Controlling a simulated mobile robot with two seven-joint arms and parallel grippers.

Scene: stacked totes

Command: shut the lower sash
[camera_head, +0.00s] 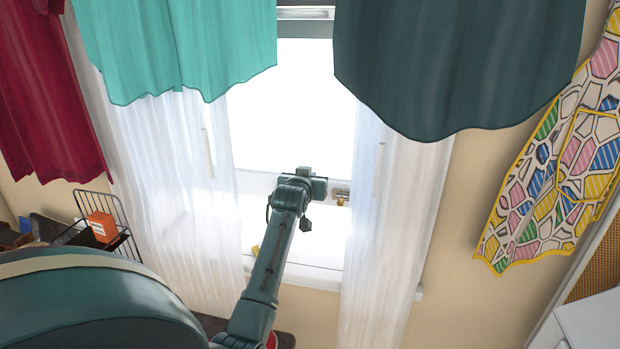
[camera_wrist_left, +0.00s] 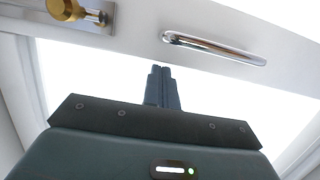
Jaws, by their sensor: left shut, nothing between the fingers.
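The lower sash shows its white bottom rail (camera_head: 256,183) in the head view, raised above the sill (camera_head: 300,272) with a bright gap between. My left gripper (camera_head: 305,182) is in front of this rail, and its fingertips are hard to make out there. In the left wrist view the white rail (camera_wrist_left: 135,32) carries a chrome bar handle (camera_wrist_left: 214,47) and a brass knob (camera_wrist_left: 68,9). The left gripper's fingers (camera_wrist_left: 161,71) are together and empty, just below the rail and left of the handle in the picture. I cannot tell whether they touch it. My right gripper is out of view.
Sheer white curtains (camera_head: 165,150) (camera_head: 395,210) hang either side of the window. Teal cloth (camera_head: 180,45) and dark cloth (camera_head: 455,60) hang above. A wire rack (camera_head: 98,212) with an orange box (camera_head: 103,227) is at left; a patterned apron (camera_head: 550,185) hangs at right.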

